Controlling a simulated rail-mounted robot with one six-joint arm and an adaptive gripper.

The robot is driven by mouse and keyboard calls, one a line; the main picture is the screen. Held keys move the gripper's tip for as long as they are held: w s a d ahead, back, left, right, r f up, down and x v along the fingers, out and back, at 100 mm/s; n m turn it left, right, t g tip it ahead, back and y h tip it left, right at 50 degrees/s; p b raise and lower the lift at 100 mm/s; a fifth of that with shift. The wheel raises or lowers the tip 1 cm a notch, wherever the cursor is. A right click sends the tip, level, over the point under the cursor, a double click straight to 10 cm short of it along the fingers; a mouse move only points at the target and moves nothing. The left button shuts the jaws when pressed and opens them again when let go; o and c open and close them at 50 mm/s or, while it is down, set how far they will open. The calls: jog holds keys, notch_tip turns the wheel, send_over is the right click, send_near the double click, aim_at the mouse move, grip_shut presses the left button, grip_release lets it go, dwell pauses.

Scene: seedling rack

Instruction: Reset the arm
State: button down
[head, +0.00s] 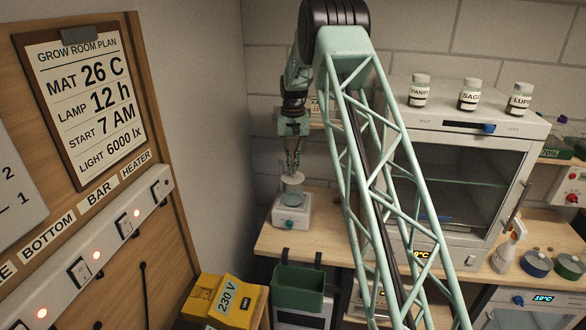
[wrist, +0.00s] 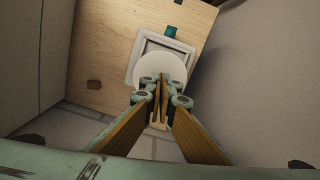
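My gripper (head: 293,167) points down above the small white bench device (head: 291,213) at the left end of the wooden bench. A pale round piece (head: 292,181) sits just under the fingertips, over a clear glass-like vessel (head: 291,198) on the device. In the wrist view the round piece is a white disc (wrist: 160,66) in front of the device's square top (wrist: 135,60). I cannot tell whether the fingertips touch it. My arm reaches across the middle of the head view.
A white glass-fronted cabinet (head: 520,140) stands on the right with labelled jars (head: 469,95) on top. A spray bottle (head: 508,247) stands on the bench by it. A green bin (head: 300,288) hangs at the bench's front. A switch panel (head: 95,250) lines the left wall.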

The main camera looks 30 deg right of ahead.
jog(key=shift+r, duration=0.1)
jog(key=shift+r+p, duration=1.6)
jog(key=shift+r, duration=1.75)
